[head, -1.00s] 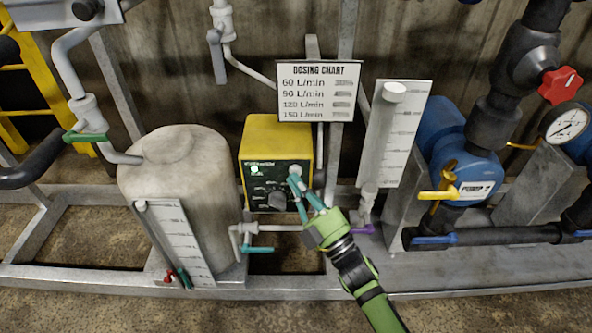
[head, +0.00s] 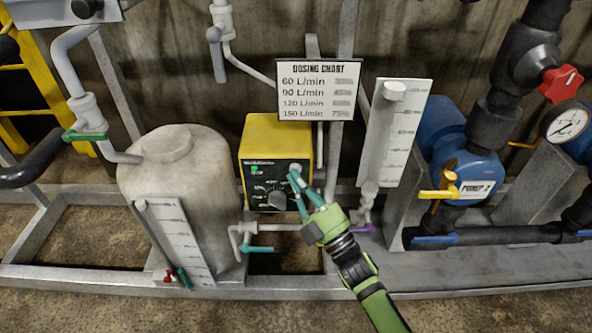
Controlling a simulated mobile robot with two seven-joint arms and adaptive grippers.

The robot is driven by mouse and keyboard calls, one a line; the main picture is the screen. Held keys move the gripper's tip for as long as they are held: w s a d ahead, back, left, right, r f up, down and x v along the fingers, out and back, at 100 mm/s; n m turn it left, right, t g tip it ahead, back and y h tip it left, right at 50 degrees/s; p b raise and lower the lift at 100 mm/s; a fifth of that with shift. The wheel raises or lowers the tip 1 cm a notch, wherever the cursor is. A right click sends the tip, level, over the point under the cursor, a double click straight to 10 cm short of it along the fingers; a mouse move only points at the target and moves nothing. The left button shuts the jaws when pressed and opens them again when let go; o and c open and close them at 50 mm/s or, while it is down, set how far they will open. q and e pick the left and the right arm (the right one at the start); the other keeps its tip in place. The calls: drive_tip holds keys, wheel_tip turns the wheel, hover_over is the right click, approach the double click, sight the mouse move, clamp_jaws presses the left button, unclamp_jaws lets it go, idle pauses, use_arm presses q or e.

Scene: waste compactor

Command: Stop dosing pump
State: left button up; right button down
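The dosing pump (head: 277,140) is a yellow box with a dark front panel, standing right of the white tank. Its panel has a round grey knob (head: 277,199) at the bottom centre and a small green indicator (head: 254,169) at the upper left. My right gripper (head: 295,174) has its teal fingers in front of the panel's right side, up and right of the knob. Its fingers come together at the tips and look shut, with nothing seen between them. They cover part of the panel there, and I cannot tell whether they touch it. My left gripper is not in view.
A dosing chart sign (head: 318,92) hangs just above and right of the pump. A white graduated gauge (head: 394,135) and blue pump 2 (head: 460,155) stand to the right. The white tank (head: 180,190) is at left. Pipes with a teal valve handle (head: 259,249) run below.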

drive_tip(key=shift+r, duration=0.1)
idle(0.3)
drive_tip(key=shift+s+p, duration=0.25)
drive_tip(key=shift+p, duration=0.05)
drive_tip(key=s+p, duration=0.3)
drive_tip(key=s, duration=0.3)
idle(0.4)
idle(1.1)
